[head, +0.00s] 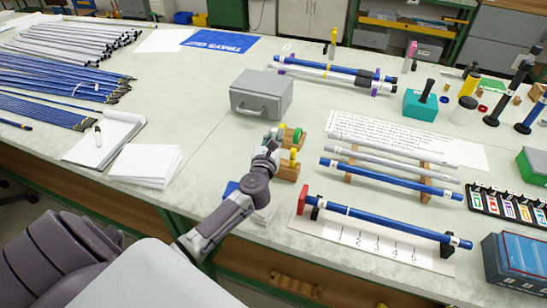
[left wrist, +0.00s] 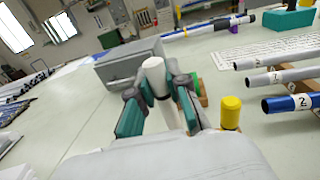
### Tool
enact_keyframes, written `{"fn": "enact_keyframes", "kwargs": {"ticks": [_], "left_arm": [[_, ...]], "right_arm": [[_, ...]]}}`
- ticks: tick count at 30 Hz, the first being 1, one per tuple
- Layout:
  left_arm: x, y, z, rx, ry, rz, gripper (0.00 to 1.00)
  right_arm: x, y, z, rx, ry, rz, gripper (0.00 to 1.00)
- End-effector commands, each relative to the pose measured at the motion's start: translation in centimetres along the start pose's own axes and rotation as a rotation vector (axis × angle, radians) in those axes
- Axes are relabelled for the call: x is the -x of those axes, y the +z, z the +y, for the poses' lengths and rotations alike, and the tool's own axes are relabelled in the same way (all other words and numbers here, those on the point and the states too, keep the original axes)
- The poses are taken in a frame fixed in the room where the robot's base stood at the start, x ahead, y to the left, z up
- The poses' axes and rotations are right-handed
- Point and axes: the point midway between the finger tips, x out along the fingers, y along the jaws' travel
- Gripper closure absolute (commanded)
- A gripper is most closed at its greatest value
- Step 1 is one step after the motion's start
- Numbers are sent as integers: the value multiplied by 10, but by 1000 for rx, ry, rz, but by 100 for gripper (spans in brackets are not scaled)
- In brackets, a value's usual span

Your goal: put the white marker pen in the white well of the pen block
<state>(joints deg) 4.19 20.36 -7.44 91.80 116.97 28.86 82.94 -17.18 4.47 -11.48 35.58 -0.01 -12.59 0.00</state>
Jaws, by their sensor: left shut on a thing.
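My left gripper (head: 277,140) is shut on the white marker pen (left wrist: 154,66), whose pale rounded end stands up between the fingers in the left wrist view (left wrist: 160,100). The pen's lower end is hidden behind the fingers. The wooden pen block (head: 287,171) is right beside the gripper in the head view. A yellow pen (left wrist: 230,111) stands upright to the right of the gripper, and it also shows in the head view (head: 293,155). A green piece (head: 297,134) shows at the block's far part. The white well cannot be made out. My right gripper is not in view.
A grey metal box (head: 261,93) stands just behind the block. Blue and grey rods (head: 390,180) lie on supports to the right. A notepad (head: 105,136) and a paper stack (head: 146,163) lie left, with clear tabletop between them and the block.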

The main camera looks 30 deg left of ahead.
Motion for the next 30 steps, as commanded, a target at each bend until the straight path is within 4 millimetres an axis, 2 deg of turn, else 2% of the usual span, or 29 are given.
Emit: {"fn": "enact_keyframes", "kwargs": {"ticks": [1, 5, 12, 25, 26, 30], "left_arm": [[0, -10, 0, -1, -1, 1, 100], [0, -20, 0, -1, -1, 0, 100], [0, -52, -1, -1, -1, 0, 100], [0, -58, -1, 1, -1, -1, 100], [0, -57, -1, 1, -1, -1, 83], [0, -56, -1, 0, -1, -1, 59]], "right_arm": [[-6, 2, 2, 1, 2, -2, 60], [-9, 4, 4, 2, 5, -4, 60], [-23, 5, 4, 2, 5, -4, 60], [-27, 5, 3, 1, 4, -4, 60], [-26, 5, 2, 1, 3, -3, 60], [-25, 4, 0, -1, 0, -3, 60]]}}
